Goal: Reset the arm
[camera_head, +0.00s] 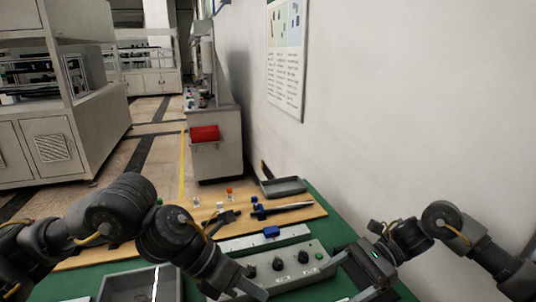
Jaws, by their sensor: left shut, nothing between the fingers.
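My left arm comes in from the left over the table. Its dark gripper (250,287) points down to the right at the front edge of a grey control box and is shut with nothing in it. My right gripper (347,270) is at the right end of the same box, low in the picture. Its fingers are partly cut off and dark, so their opening does not show clearly.
The grey control box (318,256) with black knobs stands on the green table (338,226). A wooden board (305,212) behind it carries small bottles and tools. A grey tray (140,289) lies front left; a shallow dark tray (283,187) is at the back. A white wall (400,120) bounds the right.

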